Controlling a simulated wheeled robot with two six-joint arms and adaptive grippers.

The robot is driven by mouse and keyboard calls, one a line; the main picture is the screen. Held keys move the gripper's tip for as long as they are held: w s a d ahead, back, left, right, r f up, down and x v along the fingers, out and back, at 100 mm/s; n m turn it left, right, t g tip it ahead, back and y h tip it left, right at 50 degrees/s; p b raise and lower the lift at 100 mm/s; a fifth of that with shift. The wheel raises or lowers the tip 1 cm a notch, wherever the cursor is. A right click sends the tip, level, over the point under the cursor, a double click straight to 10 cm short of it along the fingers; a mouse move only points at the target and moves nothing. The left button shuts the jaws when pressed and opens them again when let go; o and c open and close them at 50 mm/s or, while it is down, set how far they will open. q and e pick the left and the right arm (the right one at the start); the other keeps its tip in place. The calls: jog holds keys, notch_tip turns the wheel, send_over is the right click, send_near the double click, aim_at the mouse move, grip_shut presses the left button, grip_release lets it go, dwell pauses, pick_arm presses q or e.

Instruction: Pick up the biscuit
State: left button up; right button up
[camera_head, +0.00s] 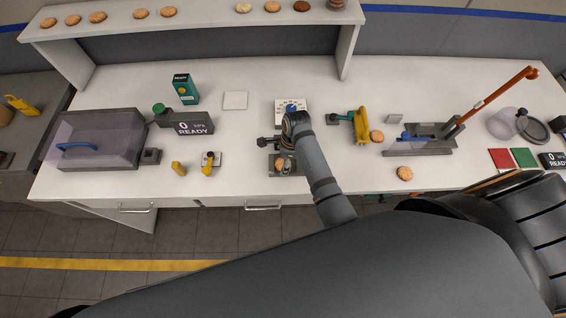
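My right gripper (270,144) is over the middle of the white table, in front of a small dial panel (290,106). Its fingers are small and dark, so I cannot tell whether they are open or shut. A round tan biscuit (282,166) lies just below it on a grey fixture (292,169), partly covered by a dark part. A loose biscuit (404,173) lies near the front edge on the right. Another biscuit (376,136) lies beside a yellow-handled device (361,125). My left gripper is not in view.
A raised shelf (200,24) at the back bears several biscuits. An orange-lever press (430,140) stands at right. The table is bare around a white square (235,100).

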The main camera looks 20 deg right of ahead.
jog(key=shift+s, duration=0.1)
jog(key=c, duration=0.3)
jog(key=shift+r, duration=0.15)
jog(key=shift+r, duration=0.3)
jog(key=r, duration=0.1)
jog(key=r+b, duration=0.1)
jog(key=r, duration=0.1)
jog(key=shift+s+d, duration=0.1)
jog(key=shift+s, duration=0.2)
jog(key=s+d+r, duration=0.1)
jog(key=s+r, duration=0.2)
jog(key=s, duration=0.1)
jog(key=s+d+r, duration=0.1)
jog(key=s+r, duration=0.2)
jog(key=s, duration=0.1)
jog(key=s+d+r, duration=0.1)
jog(key=s+r, duration=0.2)
jog(key=s, duration=0.1)
jog(key=shift+s+d+r, duration=0.1)
jog(key=shift+s+d, duration=0.3)
